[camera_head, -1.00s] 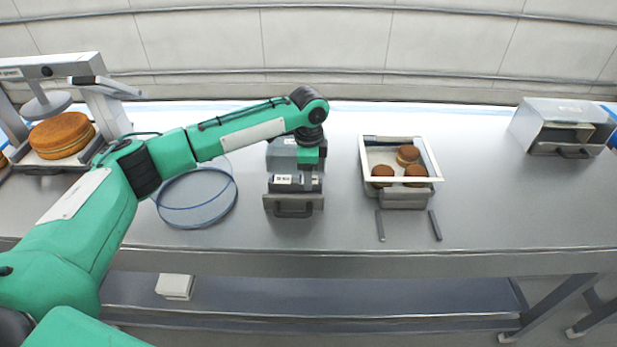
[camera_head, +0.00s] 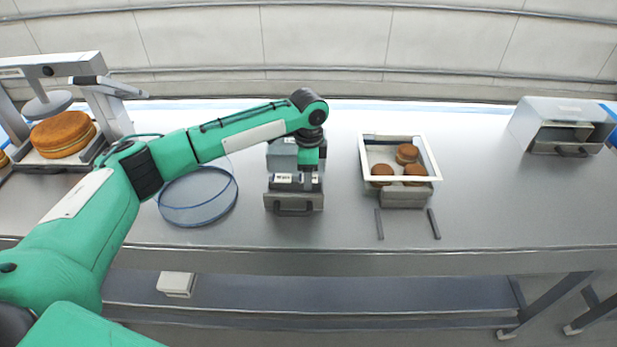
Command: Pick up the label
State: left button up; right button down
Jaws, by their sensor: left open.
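The label is hard to make out. A small white patch (camera_head: 283,178) shows on the dark front of a grey box-like device (camera_head: 292,201) in the middle of the table; I cannot tell if it is the label. My left gripper (camera_head: 308,185) points down over this device, just right of the white patch. Its jaws are open, and their tips are small and partly lost against the dark parts. I cannot tell whether they touch anything. My right gripper is not in view.
Right of the device stands a white-rimmed tray (camera_head: 432,160) with three brown round cakes (camera_head: 407,154). Two dark bars (camera_head: 434,224) lie before it. A blue-rimmed clear ring (camera_head: 198,222) lies left. A press-like machine (camera_head: 112,108) and a grey box (camera_head: 540,122) stand at the sides.

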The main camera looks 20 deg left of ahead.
pick_arm(q)
jog(key=c, duration=0.8)
jog(key=shift+o, duration=0.2)
